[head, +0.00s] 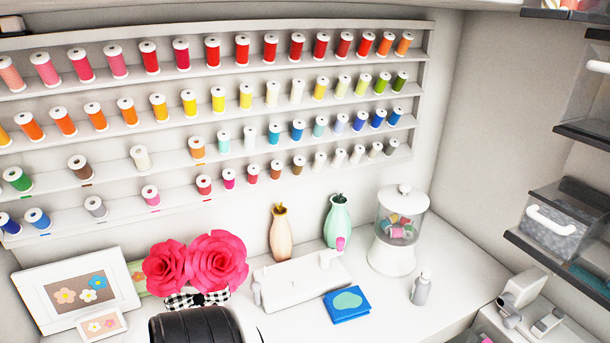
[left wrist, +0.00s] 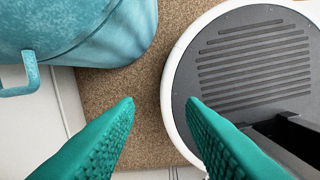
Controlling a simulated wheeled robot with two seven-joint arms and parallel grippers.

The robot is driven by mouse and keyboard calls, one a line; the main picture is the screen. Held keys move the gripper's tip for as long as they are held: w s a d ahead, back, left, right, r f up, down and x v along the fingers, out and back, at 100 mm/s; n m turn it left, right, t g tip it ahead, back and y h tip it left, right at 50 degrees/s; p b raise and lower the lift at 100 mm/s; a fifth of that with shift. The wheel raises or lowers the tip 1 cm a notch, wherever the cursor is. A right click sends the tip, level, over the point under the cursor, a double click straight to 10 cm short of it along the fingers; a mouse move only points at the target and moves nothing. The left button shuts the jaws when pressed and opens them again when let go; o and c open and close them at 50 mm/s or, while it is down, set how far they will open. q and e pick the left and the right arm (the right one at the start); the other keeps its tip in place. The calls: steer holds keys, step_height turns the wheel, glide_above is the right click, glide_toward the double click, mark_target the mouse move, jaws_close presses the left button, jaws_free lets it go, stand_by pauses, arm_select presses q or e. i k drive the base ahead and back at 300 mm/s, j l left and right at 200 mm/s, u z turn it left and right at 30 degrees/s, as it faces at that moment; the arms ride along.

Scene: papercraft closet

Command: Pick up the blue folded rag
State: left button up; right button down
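A blue, flat, folded item (head: 347,304) with a pale teal patch on top, which looks like the folded rag, lies on the white counter in the head view. It is just in front of the white sewing-machine-like thing (head: 300,280). My left gripper (left wrist: 160,101) shows in the left wrist view with its two teal ridged fingers apart and nothing between them. It points down over a brown surface, away from the rag, which is not in that view. My right gripper is in neither view.
A grey-white bottle (head: 421,288) and a lidded jar of spools (head: 398,232) stand right of the rag. Pink paper flowers (head: 196,262) and picture frames (head: 80,285) are left. Thread shelves (head: 220,125) line the wall. A teal handled container (left wrist: 75,30) is beside my left gripper.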

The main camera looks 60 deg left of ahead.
mark_target(348, 304)
steer(key=j+u, duration=0.15)
steer(key=u, duration=1.4)
steer(key=k+l+z, duration=0.15)
steer(key=k+z, duration=0.25)
steer(key=i, duration=0.1)
